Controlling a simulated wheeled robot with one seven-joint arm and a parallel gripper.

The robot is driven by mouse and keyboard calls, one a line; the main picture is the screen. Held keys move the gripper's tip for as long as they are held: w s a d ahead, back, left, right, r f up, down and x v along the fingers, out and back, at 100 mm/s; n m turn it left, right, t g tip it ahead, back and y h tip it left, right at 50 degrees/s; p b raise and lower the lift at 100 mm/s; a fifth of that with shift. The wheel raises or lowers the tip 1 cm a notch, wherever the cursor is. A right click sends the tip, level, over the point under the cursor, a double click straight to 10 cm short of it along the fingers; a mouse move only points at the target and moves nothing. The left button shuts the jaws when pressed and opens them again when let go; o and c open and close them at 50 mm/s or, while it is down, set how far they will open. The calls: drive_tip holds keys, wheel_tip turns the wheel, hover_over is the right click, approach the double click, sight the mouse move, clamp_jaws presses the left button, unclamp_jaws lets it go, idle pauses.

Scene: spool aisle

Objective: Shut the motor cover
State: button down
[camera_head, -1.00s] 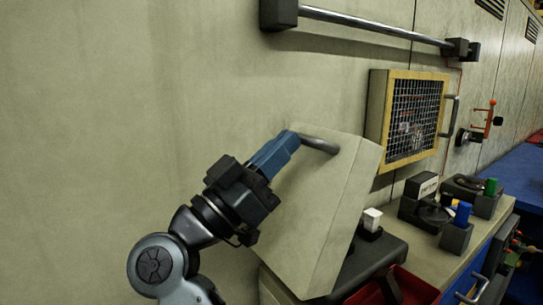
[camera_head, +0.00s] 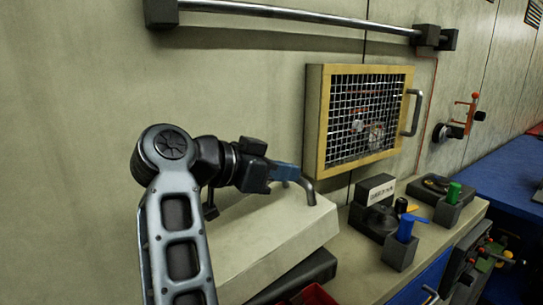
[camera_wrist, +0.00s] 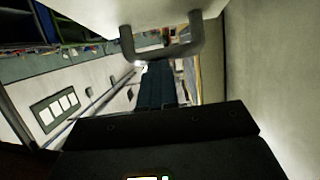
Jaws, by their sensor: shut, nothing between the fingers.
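The motor cover (camera_head: 265,245) is a pale beige, box-like lid with a bent grey bar handle (camera_head: 309,192) at its upper end. It lies low and slightly tilted over a black base (camera_head: 305,272); I cannot tell whether a gap remains between them. My gripper (camera_head: 292,173), with blue fingers, is shut and empty at the handle. In the wrist view the handle (camera_wrist: 190,48) crosses just beyond the blue fingers (camera_wrist: 156,85), and the cover (camera_wrist: 150,12) fills the top. Whether the fingers touch the handle is unclear.
A yellow-framed mesh guard (camera_head: 320,120) stands on the wall behind, below a long rail (camera_head: 300,15). Right on the bench are a block with a blue knob (camera_head: 402,248), a block with a green knob (camera_head: 448,210) and a labelled black unit (camera_head: 372,205). A red tray (camera_head: 315,295) is in front.

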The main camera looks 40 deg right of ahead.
sight(304, 195)
drive_tip(key=d+f, duration=0.1)
drive_tip(key=f, duration=0.1)
drive_tip(key=d+f, duration=0.2)
drive_tip(key=shift+s+d+b, duration=0.3)
drive_tip(key=shift+s, duration=0.1)
drive_tip(key=shift+s+d+f, duration=0.1)
drive_tip(key=shift+d+f, duration=0.4)
drive_tip(key=shift+f, duration=0.25)
drive_tip(key=shift+f, duration=0.1)
